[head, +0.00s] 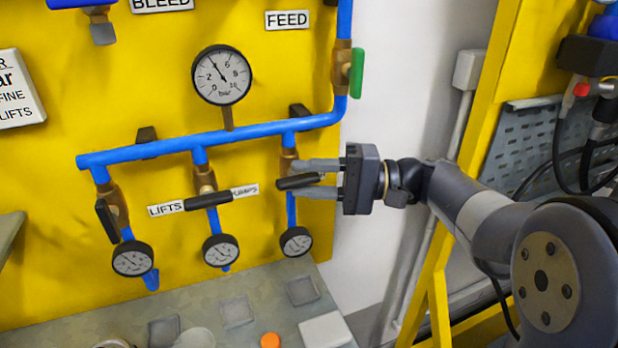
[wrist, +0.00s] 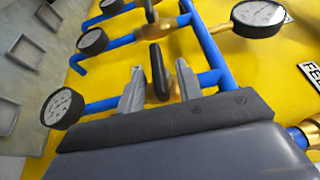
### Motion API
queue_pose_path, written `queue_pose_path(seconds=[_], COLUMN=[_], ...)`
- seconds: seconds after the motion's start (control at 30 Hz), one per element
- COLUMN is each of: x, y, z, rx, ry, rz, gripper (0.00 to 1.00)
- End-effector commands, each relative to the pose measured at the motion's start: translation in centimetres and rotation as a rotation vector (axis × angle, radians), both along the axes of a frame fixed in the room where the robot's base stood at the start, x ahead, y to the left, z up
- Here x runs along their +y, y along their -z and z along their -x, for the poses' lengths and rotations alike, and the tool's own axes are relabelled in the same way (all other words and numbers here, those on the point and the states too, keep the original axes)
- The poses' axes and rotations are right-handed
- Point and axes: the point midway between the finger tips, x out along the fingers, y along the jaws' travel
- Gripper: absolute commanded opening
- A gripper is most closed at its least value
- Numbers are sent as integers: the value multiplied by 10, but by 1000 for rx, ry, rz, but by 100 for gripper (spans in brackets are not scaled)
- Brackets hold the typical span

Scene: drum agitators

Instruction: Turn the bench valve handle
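The right-hand valve of three on the blue manifold has a black lever handle (head: 298,182), lying nearly crosswise to its blue pipe. My gripper (head: 297,177) reaches in from the right, its fingers above and below this handle's level. In the wrist view the black handle (wrist: 159,72) stands between the two fingers of my gripper (wrist: 160,68), with gaps on both sides. My gripper is open and not closed on it. The labels LIFTS (head: 166,209) and PUMPS (head: 245,190) show; no BENCH label is visible, so I cannot confirm this valve's name.
The middle valve handle (head: 208,200) lies crosswise; the left one (head: 107,220) runs along its pipe. Small gauges (head: 296,241) hang below the valves. A large gauge (head: 221,75) and a green-handled valve (head: 357,73) are above. A grey bench top (head: 60,312) lies below.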

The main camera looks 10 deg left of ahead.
Motion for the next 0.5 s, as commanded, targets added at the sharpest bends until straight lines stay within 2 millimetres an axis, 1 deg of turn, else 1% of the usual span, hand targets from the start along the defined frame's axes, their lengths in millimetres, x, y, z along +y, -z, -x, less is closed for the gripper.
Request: queue_pose_path(seconds=[0.17,0.4,0.5], x=[-21,-68,-84], y=[1,2,2], z=[-4,-12,-14], rx=[0,0,0], ry=[4,6,4], rz=[0,1,0], gripper=[34,34,34])
